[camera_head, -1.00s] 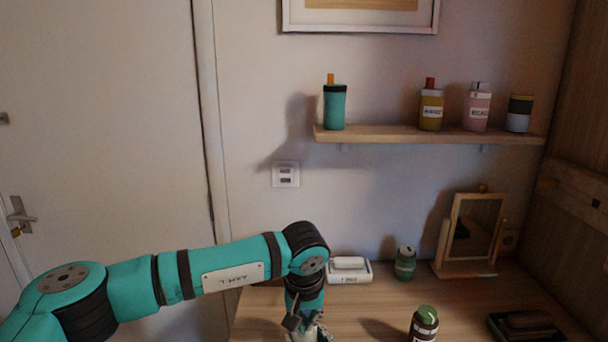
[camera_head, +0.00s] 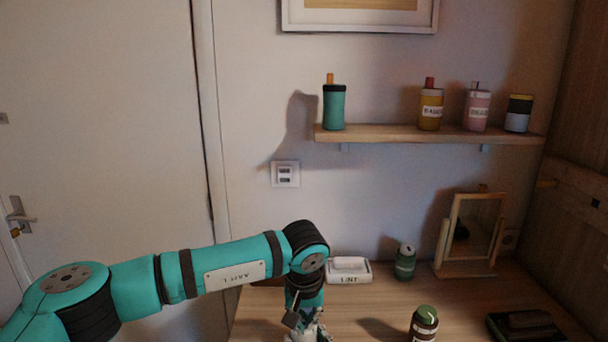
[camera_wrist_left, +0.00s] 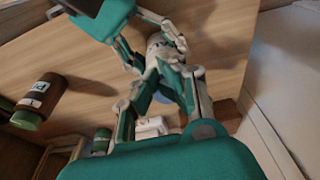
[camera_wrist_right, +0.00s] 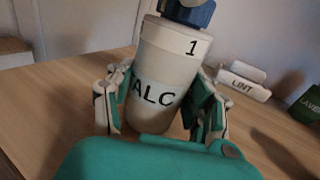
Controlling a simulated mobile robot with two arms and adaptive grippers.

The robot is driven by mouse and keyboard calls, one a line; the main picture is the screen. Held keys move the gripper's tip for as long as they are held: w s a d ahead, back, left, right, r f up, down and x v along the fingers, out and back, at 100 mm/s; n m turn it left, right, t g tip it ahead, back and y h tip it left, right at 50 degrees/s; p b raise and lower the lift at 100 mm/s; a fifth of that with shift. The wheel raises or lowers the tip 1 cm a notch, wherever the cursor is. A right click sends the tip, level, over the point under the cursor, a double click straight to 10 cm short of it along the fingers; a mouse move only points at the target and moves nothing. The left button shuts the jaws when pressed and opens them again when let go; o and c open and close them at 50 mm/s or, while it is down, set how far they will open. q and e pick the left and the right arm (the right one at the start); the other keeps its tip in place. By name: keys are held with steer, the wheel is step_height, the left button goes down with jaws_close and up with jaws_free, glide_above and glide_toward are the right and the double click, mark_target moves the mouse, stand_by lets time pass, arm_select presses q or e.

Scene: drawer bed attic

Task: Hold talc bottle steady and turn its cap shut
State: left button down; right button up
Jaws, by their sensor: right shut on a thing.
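The talc bottle (camera_wrist_right: 163,75) is white, lettered "ALC" and "1", and stands upright but slightly leaning in the right wrist view. Its blue cap (camera_wrist_right: 187,12) sits on top, cut by the upper edge. My right gripper (camera_wrist_right: 163,105) is shut on the bottle's body, one finger on each side. In the left wrist view, my left gripper (camera_wrist_left: 168,75) points at the bottle area with its fingers apart. A blue patch between them looks like the cap, mostly hidden. In the head view my left gripper (camera_head: 306,332) points down at the bottom edge.
A white lint box (camera_head: 348,271), a green can (camera_head: 405,263) and a mirror (camera_head: 468,235) stand at the back of the desk. A brown bottle with a green cap (camera_head: 424,325) stands to the right. A dark tray (camera_head: 525,325) lies further right. A shelf (camera_head: 430,134) with bottles hangs above.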

arm_select(q)
steer(key=shift+a, duration=0.3)
arm_select(e)
steer(key=shift+f, duration=0.1)
stand_by(0.3)
arm_select(q)
steer(key=w+v, duration=0.1)
steer(key=v, duration=0.5)
stand_by(0.5)
steer(key=shift+s+d+r, duration=0.15)
steer(key=shift+r, duration=0.05)
